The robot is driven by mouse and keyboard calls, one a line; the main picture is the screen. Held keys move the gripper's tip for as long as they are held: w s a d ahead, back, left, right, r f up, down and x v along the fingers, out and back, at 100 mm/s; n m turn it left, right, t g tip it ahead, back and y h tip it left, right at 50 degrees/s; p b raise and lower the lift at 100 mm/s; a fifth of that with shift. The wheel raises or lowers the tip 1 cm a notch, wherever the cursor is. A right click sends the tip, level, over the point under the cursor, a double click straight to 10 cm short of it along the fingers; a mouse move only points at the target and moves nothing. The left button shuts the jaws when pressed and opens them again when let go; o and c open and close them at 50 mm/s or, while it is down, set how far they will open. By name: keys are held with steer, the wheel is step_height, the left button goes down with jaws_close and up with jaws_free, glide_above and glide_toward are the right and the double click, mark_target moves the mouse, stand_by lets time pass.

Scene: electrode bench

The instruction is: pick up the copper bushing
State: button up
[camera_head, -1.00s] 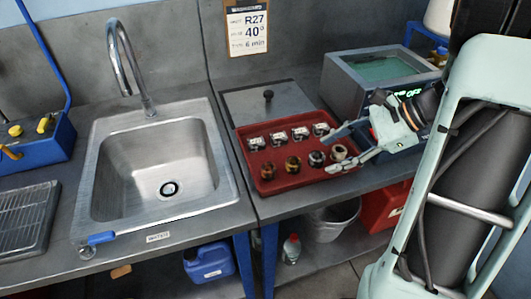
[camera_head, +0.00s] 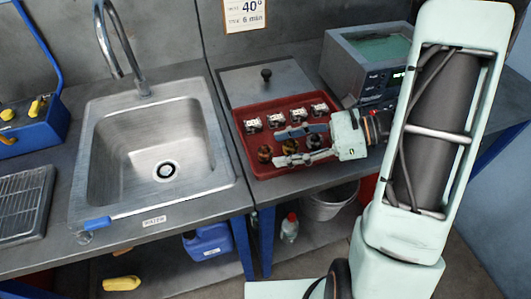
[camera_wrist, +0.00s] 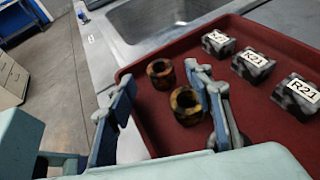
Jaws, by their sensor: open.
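Two short, mottled brown-orange bushings stand in the front row of the red tray (camera_head: 236,117), the left one (camera_head: 264,154) and the one beside it (camera_head: 289,147). I cannot tell which is the copper one. The wrist view shows both, the left one (camera_wrist: 160,74) and the nearer one (camera_wrist: 187,105), with open bores upward. My gripper (camera_head: 279,147) is open, low over the tray, reaching in from the right. In the wrist view its fingers straddle the nearer bushing, which lies close to the right finger. The rest of the front row is largely hidden by the fingers.
Several labelled blocks (camera_head: 276,120) stand in the tray's back row. A sink (camera_head: 160,125) is to the left, a lidded plate (camera_head: 265,80) behind the tray, and a grey instrument (camera_head: 365,62) behind right. The tray has a raised rim (camera_wrist: 127,100).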

mark_target(269, 150)
steer(key=x, duration=0.3)
steer(key=shift+a+f, duration=0.15)
steer(key=shift+a, duration=0.2)
jaws_close()
